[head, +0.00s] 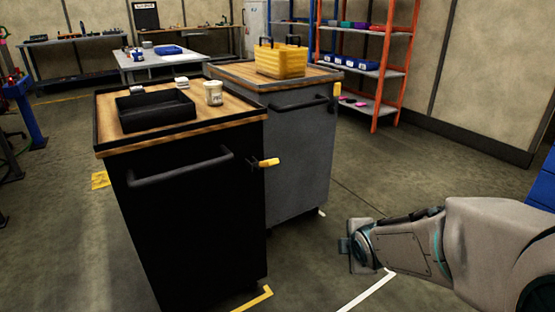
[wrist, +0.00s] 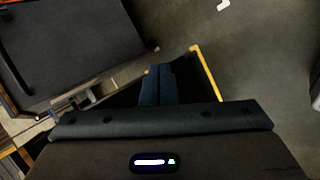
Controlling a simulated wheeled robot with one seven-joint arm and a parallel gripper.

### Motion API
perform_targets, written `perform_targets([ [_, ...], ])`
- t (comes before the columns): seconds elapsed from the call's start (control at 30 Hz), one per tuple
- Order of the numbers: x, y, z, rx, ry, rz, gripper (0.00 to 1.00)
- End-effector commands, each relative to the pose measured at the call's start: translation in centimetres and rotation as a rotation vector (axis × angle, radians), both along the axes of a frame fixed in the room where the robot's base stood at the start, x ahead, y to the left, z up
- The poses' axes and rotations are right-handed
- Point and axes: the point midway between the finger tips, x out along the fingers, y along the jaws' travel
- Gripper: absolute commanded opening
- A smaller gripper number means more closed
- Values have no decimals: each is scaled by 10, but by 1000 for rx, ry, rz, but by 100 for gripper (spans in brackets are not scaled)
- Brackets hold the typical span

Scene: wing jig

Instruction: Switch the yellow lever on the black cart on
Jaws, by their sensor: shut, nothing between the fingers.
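The black cart (head: 190,215) stands at the front left in the head view, with a black handle bar on its front. Its yellow lever (head: 269,162) sits on its right side near the front edge and sticks out to the right, about level. My gripper (head: 344,246) is right of the lever and lower in the head view, apart from the cart. In the wrist view my gripper (wrist: 158,72) has its fingers together with nothing between them. I cannot make out the yellow lever in the wrist view.
A grey cart (head: 300,155) with its own yellow lever (head: 337,90) stands behind the black cart. On the black cart's top are a black tray (head: 155,112) and a cup (head: 213,93). A yellow toolbox (head: 279,62) is on the grey cart.

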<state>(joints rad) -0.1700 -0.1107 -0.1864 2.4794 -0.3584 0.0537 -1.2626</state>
Motion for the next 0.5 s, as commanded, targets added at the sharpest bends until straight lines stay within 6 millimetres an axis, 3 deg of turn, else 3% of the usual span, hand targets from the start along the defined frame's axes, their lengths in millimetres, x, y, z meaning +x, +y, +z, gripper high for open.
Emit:
perform_targets([
  [0.2,45,31,36,-387,-241,547,0],
  [0.5,70,88,76,-926,-630,1131,0],
])
